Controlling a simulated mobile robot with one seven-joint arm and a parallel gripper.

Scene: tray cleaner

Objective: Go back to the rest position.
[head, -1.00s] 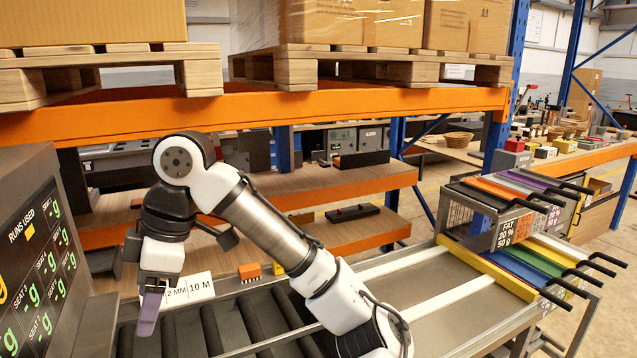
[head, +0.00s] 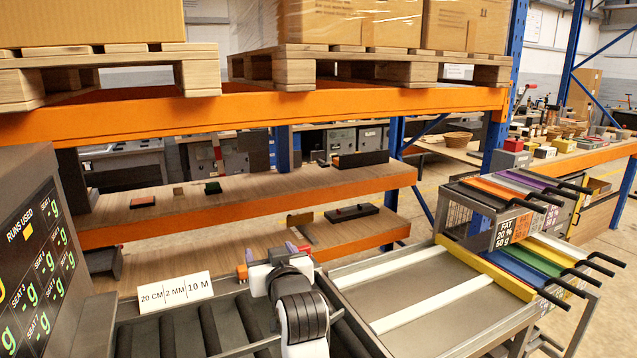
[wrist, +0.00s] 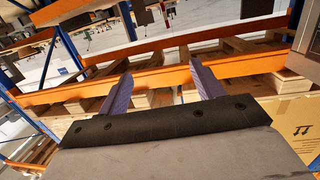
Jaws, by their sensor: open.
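My gripper (head: 298,249) is above the roller bed in the head view, at the end of my folded-back arm, with its purple fingers pointing away toward the shelves. In the wrist view my gripper (wrist: 162,84) is open, its two purple fingers wide apart with nothing between them. The fingers look level with the orange rack beams and wooden pallets in that view, and touch nothing that I can see. Part of my arm is cut off by the bottom edge of the head view.
Dark rollers (head: 225,325) lie below my arm. A white label card (head: 176,292) stands behind them, with an orange block (head: 242,272) beside it. A screen cabinet (head: 30,240) is at left. Coloured trays (head: 530,270) are at right. The orange rack (head: 300,105) carries boxed pallets.

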